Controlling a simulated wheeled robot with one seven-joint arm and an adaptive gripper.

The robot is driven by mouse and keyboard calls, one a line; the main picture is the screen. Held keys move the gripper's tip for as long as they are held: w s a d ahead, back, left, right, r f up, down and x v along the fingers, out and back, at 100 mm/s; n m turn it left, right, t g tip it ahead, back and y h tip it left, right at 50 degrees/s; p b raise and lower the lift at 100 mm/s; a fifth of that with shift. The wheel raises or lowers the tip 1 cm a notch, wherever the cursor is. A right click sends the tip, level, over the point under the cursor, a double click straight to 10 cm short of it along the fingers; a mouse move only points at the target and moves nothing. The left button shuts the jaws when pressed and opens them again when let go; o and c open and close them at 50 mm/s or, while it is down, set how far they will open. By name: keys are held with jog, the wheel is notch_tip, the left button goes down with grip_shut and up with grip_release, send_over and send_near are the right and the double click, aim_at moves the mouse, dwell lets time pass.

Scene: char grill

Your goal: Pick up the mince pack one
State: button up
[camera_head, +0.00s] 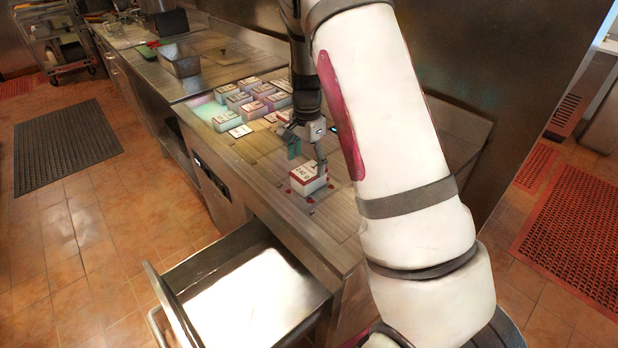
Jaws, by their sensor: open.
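A small box-shaped pack (308,184) with a white printed top and red edges sits alone on the counter, near its front edge. It looks like a mince pack, but its label is too small to read. My gripper (308,159) is open and points down just above and behind this pack. One finger shows to the left of the pack's far side and the other near its far right corner. I cannot tell whether a finger touches the pack. My arm covers the counter to the right.
Several similar packs (246,96) stand grouped further back on the counter (262,160). A metal container (180,62) stands beyond them. An open, empty-looking drawer (205,262) juts out below the counter front. A dark mat (68,147) lies on the floor at left.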

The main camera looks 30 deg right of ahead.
aim_at(308, 170)
jog(key=shift+d+f+p, duration=0.15)
jog(key=shift+f+p, duration=0.2)
jog(key=shift+f, duration=1)
jog(key=shift+d+f+p, duration=0.1)
jog(key=shift+f+p, duration=0.2)
jog(key=shift+f, duration=1.05)
jog(key=c, duration=1.5)
jog(key=shift+w+r, duration=0.1)
jog(key=shift+r, duration=0.1)
